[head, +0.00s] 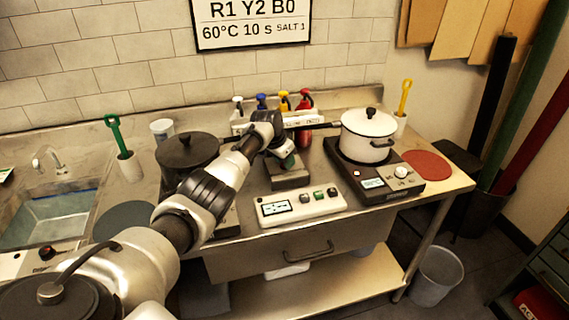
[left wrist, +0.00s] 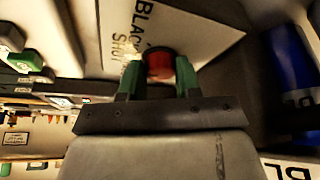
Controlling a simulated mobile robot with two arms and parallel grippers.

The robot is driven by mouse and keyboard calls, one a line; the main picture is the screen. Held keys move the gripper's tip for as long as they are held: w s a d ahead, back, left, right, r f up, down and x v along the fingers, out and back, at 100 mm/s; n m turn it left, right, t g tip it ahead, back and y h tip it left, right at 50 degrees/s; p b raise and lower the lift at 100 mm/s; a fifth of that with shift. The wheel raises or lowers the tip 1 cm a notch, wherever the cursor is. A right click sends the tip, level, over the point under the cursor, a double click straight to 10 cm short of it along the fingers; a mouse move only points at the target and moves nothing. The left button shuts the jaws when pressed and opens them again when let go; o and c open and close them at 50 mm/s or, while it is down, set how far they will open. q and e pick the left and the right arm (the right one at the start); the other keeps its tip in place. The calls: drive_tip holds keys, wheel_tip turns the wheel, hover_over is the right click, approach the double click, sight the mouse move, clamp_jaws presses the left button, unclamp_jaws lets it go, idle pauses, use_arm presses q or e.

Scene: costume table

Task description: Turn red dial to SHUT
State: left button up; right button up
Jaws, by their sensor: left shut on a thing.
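The red dial (left wrist: 159,66) sits on a white panel (left wrist: 190,28) in the left wrist view. The panel carries lettering that reads in part "BLAC" and "SHU", seen rotated and partly covered. My left gripper (left wrist: 159,80) has its two green fingers on either side of the dial and is shut on it. Which way the dial points cannot be told. In the head view my left gripper (head: 288,160) is at the back middle of the counter, and the dial is hidden there. My right gripper is not in view.
A black pot (head: 187,150) stands left of my arm. A white pot (head: 368,135) sits on a hot plate at right, its handle reaching toward my gripper. Several pump bottles line the back. A white control box (head: 300,206) lies in front. A blue bottle (left wrist: 291,70) is near my wrist.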

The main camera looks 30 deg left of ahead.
use_arm(q)
drive_tip(key=shift+m, duration=0.3)
drive_tip(key=o, duration=0.9)
drive_tip(key=shift+w, duration=0.1)
drive_tip(key=shift+o, duration=0.2)
drive_tip(key=v, duration=1)
drive_tip(key=shift+s+r+b, duration=0.2)
drive_tip(key=shift+r+b, duration=0.15)
drive_tip(key=shift+b, duration=0.05)
drive_tip(key=shift+f, duration=0.1)
